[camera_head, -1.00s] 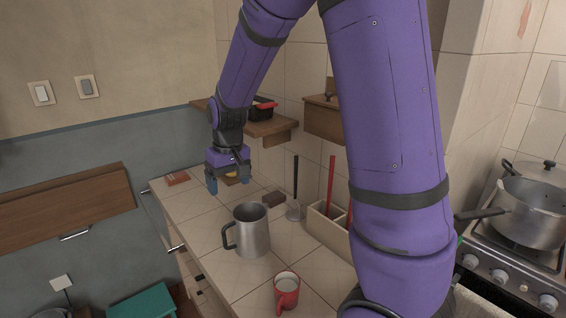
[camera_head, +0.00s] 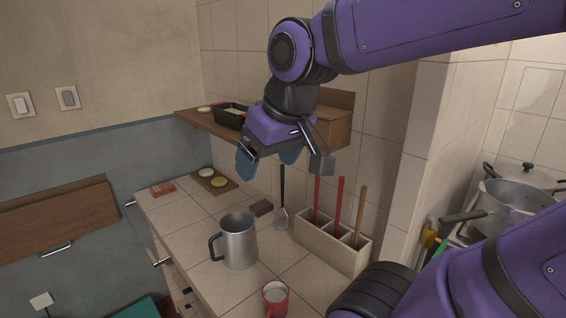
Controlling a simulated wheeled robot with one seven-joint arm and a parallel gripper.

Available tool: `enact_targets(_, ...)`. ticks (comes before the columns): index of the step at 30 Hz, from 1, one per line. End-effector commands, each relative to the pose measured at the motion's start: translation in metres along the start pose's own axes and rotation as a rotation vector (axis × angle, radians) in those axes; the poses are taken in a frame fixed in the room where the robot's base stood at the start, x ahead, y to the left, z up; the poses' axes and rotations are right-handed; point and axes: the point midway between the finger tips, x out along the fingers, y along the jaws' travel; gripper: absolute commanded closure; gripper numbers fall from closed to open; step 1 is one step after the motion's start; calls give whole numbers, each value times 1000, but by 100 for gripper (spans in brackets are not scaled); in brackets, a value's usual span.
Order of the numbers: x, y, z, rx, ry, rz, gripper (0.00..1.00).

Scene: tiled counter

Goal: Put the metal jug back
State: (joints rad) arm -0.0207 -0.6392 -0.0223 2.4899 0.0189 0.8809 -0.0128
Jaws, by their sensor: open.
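The metal jug (camera_head: 239,243) stands upright on the tiled counter, with its dark handle on its left side. Nothing touches it. My gripper (camera_head: 266,162) is open and empty, above the counter and higher than the jug, near the wall shelf. Its blue fingertips point downward, a little to the right of the jug in the picture. A wooden shelf (camera_head: 192,121) on the wall holds a dark tray (camera_head: 231,116); my gripper and arm hide part of it.
A red mug (camera_head: 276,299) stands at the counter's front. Farther back are a board (camera_head: 214,181) and a red packet (camera_head: 162,188). Pots stand on the stove at right.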

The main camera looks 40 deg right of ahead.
Motion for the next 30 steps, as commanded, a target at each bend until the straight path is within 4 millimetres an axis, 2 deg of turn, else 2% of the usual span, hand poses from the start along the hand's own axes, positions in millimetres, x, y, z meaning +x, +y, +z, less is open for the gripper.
enact_targets(3, -11, -1, 18, -1, 32, 14, 17)
enact_targets(9, -17, -1, 30, 0, 51, 26, 17)
enact_targets(30, -17, -1, 31, -1, 51, 26, 17)
